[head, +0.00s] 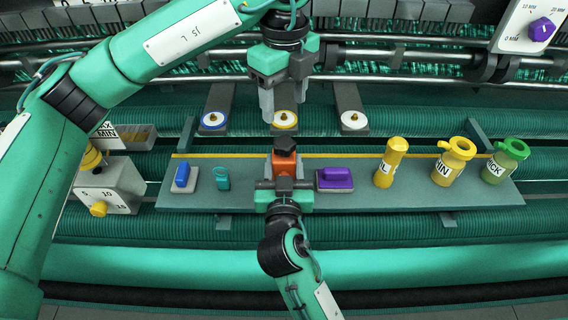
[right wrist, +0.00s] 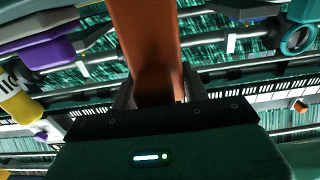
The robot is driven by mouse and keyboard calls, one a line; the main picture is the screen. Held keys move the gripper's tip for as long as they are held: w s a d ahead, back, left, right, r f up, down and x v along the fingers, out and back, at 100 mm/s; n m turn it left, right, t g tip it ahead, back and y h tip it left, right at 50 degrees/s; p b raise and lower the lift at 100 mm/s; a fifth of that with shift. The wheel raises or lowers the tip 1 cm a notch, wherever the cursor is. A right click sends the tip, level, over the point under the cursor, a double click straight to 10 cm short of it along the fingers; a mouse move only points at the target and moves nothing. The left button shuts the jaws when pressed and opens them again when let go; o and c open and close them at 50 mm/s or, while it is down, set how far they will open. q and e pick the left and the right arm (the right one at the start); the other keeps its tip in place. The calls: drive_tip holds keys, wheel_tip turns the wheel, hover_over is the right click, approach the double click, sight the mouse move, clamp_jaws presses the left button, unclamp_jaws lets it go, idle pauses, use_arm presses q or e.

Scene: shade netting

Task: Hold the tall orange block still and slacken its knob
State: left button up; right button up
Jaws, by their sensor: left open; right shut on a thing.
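The tall orange block (head: 284,163) stands on the grey-green shelf (head: 420,215), with a black knob (head: 284,145) on its top. My right gripper (head: 284,184) is shut on the block from the near side. In the right wrist view the orange block (right wrist: 150,45) rises between the fingers of that gripper (right wrist: 158,92). My left gripper (head: 284,100) points down above and behind the block, apart from the knob. It is open and holds nothing.
On the shelf, a blue block (head: 184,177) and a teal ring-like piece (head: 221,178) stand left, a purple block (head: 334,179) right. Further right are a yellow bottle (head: 391,162) and two ring-topped bottles, yellow (head: 452,162) and green (head: 504,161). Round discs lie behind, including a blue-ringed one (head: 214,120).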

sight(284, 142)
use_arm(q)
drive_tip(key=m, duration=1)
drive_tip(key=shift+f+m, duration=0.3)
drive_tip(key=shift+f, duration=0.1)
drive_tip(key=m, duration=0.4)
drive_tip(key=shift+f+m, duration=0.2)
drive_tip(key=shift+m, duration=0.1)
drive_tip(key=m, duration=0.5)
drive_tip(key=shift+f, duration=0.3)
drive_tip(key=shift+f+m, duration=0.15)
drive_tip(key=shift+m, duration=0.25)
drive_tip(key=shift+f, duration=4.4)
clamp_jaws()
